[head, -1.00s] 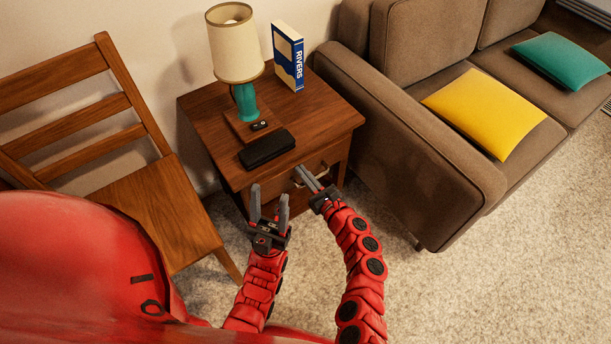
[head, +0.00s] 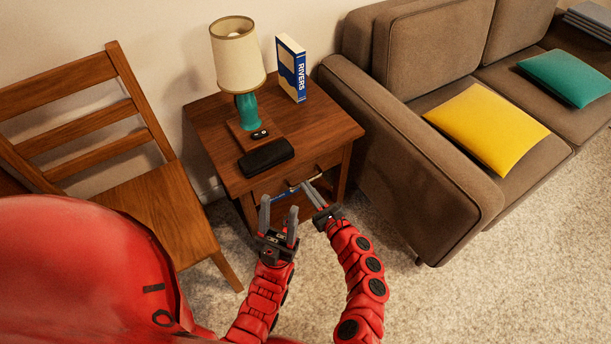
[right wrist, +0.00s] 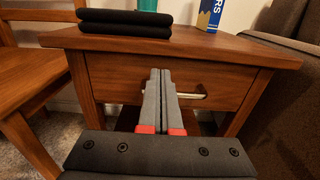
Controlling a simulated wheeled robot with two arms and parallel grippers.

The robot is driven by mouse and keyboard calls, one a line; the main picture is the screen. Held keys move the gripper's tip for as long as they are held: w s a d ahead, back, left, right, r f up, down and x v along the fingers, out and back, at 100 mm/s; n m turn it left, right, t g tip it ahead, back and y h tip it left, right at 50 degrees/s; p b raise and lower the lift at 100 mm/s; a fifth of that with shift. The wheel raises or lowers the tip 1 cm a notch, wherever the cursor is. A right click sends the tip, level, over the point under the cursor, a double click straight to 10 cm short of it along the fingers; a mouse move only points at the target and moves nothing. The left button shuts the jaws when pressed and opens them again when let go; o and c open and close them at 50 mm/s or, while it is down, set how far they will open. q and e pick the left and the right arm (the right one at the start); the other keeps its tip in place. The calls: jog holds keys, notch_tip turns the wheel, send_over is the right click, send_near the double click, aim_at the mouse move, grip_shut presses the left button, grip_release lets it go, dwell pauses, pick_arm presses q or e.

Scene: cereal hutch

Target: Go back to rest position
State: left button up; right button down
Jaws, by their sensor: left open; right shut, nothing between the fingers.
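My left gripper (head: 279,224) is open and empty, low in front of the wooden side table (head: 207,131). My right gripper (head: 311,188) is to its right, with its fingers together, near the handle of the table's drawer. In the right wrist view its closed fingers (right wrist: 158,100) stand in front of the drawer front (right wrist: 115,75) and overlap the metal handle (right wrist: 190,96). The drawer looks shut in that view. I cannot tell whether the fingertips touch the handle.
On the table stand a lamp (head: 238,68) with a teal base, a blue and white book (head: 291,70) and a black case (head: 266,156). A small dark object (head: 260,134) lies by the lamp. A wooden chair (head: 150,195) is left, a brown sofa (head: 415,165) right. Carpet (head: 450,300) is clear in front.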

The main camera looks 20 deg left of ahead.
jog(key=p+v, duration=0.1)
jog(key=v, duration=0.6)
jog(key=shift+s+d+f, duration=0.2)
jog(key=shift+s, duration=0.2)
